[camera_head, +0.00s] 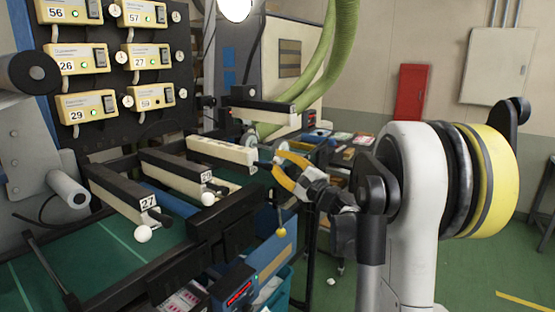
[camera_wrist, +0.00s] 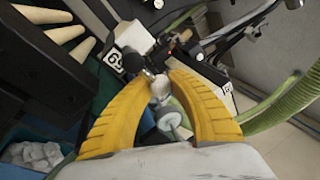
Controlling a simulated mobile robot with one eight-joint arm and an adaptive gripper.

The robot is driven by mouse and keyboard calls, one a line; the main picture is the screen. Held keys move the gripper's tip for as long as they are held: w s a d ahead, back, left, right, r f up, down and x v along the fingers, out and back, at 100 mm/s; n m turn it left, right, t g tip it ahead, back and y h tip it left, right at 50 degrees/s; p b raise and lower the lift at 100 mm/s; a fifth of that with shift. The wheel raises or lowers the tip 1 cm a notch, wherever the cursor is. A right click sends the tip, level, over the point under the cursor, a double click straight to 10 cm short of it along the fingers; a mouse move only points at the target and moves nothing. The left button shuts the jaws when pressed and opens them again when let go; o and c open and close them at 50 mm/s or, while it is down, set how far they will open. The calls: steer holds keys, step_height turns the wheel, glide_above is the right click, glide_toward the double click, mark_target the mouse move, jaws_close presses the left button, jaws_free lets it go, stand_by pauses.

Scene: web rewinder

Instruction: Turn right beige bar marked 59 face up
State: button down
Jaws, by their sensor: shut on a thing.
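The right beige bar (camera_head: 222,151) lies across the machine, to the right of the two dark-topped bars. Its long visible upper face is beige with small dark marks. Its number is not readable in the head view. My gripper (camera_head: 277,155) is at the bar's near right end. In the wrist view, my gripper's yellow fingers (camera_wrist: 162,86) are shut around a small pale knob (camera_wrist: 160,90) on a dark stem. A white end with a dark number label (camera_wrist: 114,60) is just beyond them, too small to read surely.
Bars marked 27 (camera_head: 122,194) and, it seems, 29 (camera_head: 178,174) lie to the left with white ball knobs. Another dark-topped bar (camera_head: 274,107) is behind. Numbered beige boxes (camera_head: 87,105) fill the black panel.

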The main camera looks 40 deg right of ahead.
steer(key=shift+f+m, duration=0.25)
steer(key=shift+m, duration=0.45)
steer(key=shift+f+h, duration=0.1)
steer(key=shift+h, duration=0.3)
steer(key=c, duration=1.2)
jaws_free()
steer(key=shift+o, duration=0.2)
steer(key=shift+s, duration=0.15)
steer(key=v, duration=1.1)
steer(key=shift+s, duration=0.4)
